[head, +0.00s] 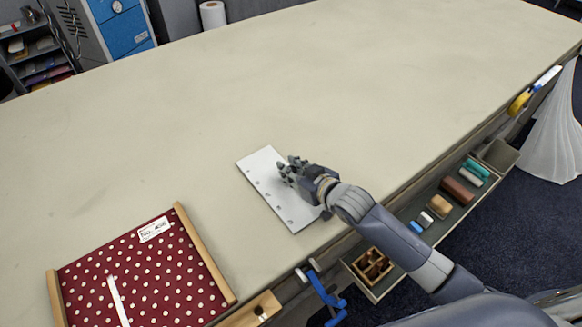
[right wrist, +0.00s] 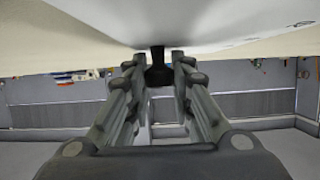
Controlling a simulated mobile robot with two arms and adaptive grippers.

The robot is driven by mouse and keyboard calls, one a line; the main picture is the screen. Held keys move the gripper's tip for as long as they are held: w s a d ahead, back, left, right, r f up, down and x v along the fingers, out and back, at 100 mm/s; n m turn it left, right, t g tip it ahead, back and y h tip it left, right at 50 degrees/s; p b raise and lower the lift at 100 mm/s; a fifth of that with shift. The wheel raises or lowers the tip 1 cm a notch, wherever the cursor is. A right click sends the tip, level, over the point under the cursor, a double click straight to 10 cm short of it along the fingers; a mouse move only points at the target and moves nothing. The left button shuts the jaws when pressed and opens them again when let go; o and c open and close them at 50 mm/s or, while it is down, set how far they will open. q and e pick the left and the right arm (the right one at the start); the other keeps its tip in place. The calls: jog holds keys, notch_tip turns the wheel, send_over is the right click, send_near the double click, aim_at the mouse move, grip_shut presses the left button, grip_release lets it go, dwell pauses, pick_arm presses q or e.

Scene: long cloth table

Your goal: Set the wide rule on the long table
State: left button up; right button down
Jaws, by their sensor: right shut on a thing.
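The wide rule (head: 262,178) is a flat white plate with small dark holes along its left long edge. It lies flat over the near part of the long table (head: 260,85), at or just above the cloth; I cannot tell whether it touches. My right gripper (head: 292,170) is over its right side. In the right wrist view my right gripper (right wrist: 158,72) is shut on a dark knob (right wrist: 158,56) on the white rule (right wrist: 200,25). The knob is hidden by the fingers in the head view. My left gripper is not in view.
A red dotted cloth panel with wooden side bars (head: 192,240) lies at the near left. Below the near edge hang a tray with rolls and blocks (head: 425,205) and a blue clamp (head: 325,295). The table's middle and far parts are clear.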

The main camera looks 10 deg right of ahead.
jog(key=c, duration=1.8)
grip_release()
jog(key=shift+f, duration=0.15)
jog(key=o, duration=0.4)
jog(key=b+v, duration=0.1)
jog(key=v, duration=1.1)
jog(key=shift+s, duration=0.1)
